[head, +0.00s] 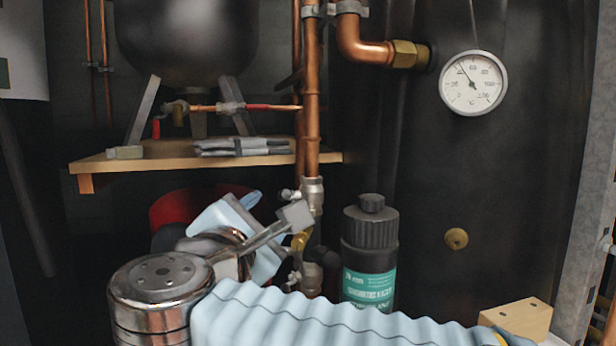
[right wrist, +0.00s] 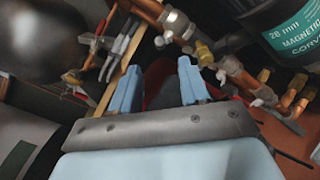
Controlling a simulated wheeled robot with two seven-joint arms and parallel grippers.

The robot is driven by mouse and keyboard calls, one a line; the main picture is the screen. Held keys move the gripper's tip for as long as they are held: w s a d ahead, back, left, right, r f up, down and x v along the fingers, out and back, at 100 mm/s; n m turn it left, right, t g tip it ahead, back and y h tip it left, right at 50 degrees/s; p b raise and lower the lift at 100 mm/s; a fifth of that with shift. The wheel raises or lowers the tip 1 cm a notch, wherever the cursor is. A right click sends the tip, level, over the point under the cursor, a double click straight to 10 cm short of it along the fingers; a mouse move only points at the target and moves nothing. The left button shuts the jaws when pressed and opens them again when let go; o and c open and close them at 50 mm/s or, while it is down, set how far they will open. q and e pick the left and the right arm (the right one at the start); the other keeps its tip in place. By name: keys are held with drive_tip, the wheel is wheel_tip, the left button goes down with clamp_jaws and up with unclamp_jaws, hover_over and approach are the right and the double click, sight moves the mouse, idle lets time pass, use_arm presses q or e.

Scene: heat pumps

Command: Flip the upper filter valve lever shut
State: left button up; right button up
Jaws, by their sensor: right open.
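The black filter canister (head: 370,250) with a green label stands right of the copper pipe; its label also shows in the right wrist view (right wrist: 295,30). The silver upper valve (head: 313,192) sits on the pipe at the canister's upper left, and a silver valve body shows in the right wrist view (right wrist: 176,24). I cannot tell the lever's exact angle; part of this area is behind my gripper. My right gripper (head: 260,232), with light blue fingers, is open and empty, left of the valves. Its fingers are spread in the right wrist view (right wrist: 158,80). My left gripper is not in view.
A wooden shelf (head: 110,164) with grey gloves (head: 240,146) is above left, under a dark tank (head: 190,40). A red rounded object (head: 185,205) is behind my gripper. A dial gauge (head: 473,82) is on the dark cylinder at right. A lower valve (head: 308,277) is below.

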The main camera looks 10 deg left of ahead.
sight(288, 193)
drive_tip(key=shift+m, duration=0.6)
drive_tip(key=w+p, duration=0.1)
drive_tip(key=w, duration=0.3)
drive_tip(key=w+p, duration=0.1)
drive_tip(key=w, duration=0.4)
drive_tip(key=w+p, duration=0.1)
drive_tip(key=w, duration=0.3)
drive_tip(key=shift+w+d, duration=0.3)
drive_tip(key=shift+d, duration=0.1)
clamp_jaws()
